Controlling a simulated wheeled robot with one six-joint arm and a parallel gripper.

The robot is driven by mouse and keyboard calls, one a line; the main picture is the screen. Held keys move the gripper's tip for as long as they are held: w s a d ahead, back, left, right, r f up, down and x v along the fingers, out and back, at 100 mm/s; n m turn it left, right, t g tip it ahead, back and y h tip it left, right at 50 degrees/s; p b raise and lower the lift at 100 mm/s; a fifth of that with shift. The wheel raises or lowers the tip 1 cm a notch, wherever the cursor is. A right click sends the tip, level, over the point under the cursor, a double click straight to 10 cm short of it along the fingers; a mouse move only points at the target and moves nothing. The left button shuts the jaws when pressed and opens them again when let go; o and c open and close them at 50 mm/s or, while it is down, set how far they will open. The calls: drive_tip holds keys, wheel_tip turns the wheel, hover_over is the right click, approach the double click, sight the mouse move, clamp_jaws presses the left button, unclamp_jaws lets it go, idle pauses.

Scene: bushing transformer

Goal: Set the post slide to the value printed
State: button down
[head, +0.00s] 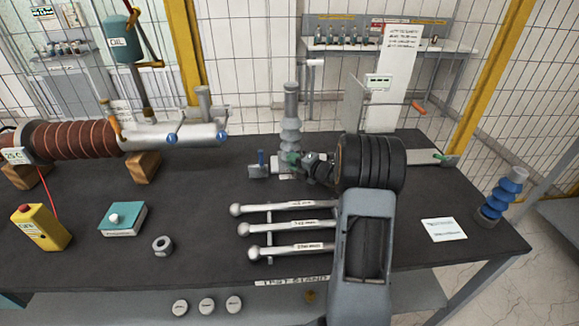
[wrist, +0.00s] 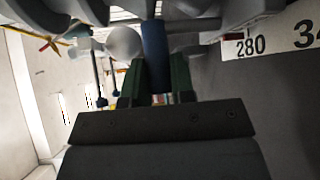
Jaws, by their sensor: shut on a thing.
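The grey ribbed post (head: 291,105) stands upright toward the back middle of the bench. My gripper (head: 291,158) is at its foot, reaching in from the right. In the wrist view my gripper (wrist: 155,80) has its dark green fingers shut on a blue upright piece (wrist: 154,45), apparently the slide's handle. A white scale strip (wrist: 270,43) shows "280" and part of a higher number. Which mark the slide stands at cannot be told. A white card (head: 444,229) lies at the right of the bench; its print is too small to read.
Three rods (head: 290,227) lie on a rack in front of the post. A grey block with a blue upright (head: 259,166) stands left of my gripper. A silver cylinder and brown bushing (head: 70,140) lie at the left. A blue ribbed insulator (head: 503,193) stands at the right edge.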

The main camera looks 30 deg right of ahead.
drive_tip(key=shift+d, duration=0.15)
drive_tip(key=c, duration=1)
unclamp_jaws()
drive_tip(key=b+v, duration=0.1)
drive_tip(key=v, duration=1.2)
drive_tip(key=shift+s, duration=0.4)
drive_tip(key=shift+w+r, duration=0.1)
drive_tip(key=w+a+r+m+g+h+p, duration=0.2)
drive_tip(key=a+r+m+h, duration=0.3)
drive_tip(key=r+m+h, duration=0.65)
drive_tip(key=s+a+f+m+g+y, duration=0.1)
drive_tip(key=s+a+f+m+g, duration=0.1)
drive_tip(key=s+a+m+g, duration=0.1)
drive_tip(key=s+a+f+m+g+y+p, duration=0.1)
drive_tip(key=s+a+f+m+g+y, duration=0.1)
drive_tip(key=s+a+m, duration=0.3)
drive_tip(key=s+a+f+m+g+y+p, duration=0.1)
drive_tip(key=s+a+m+g, duration=0.3)
drive_tip(key=s+a, duration=0.4)
drive_tip(key=shift+s+a+f+m+y, duration=0.2)
drive_tip(key=shift+s+f+m+y, duration=0.05)
drive_tip(key=shift+s, duration=0.3)
drive_tip(key=shift+s+a+f+m+y, duration=0.2)
drive_tip(key=shift+s, duration=0.35)
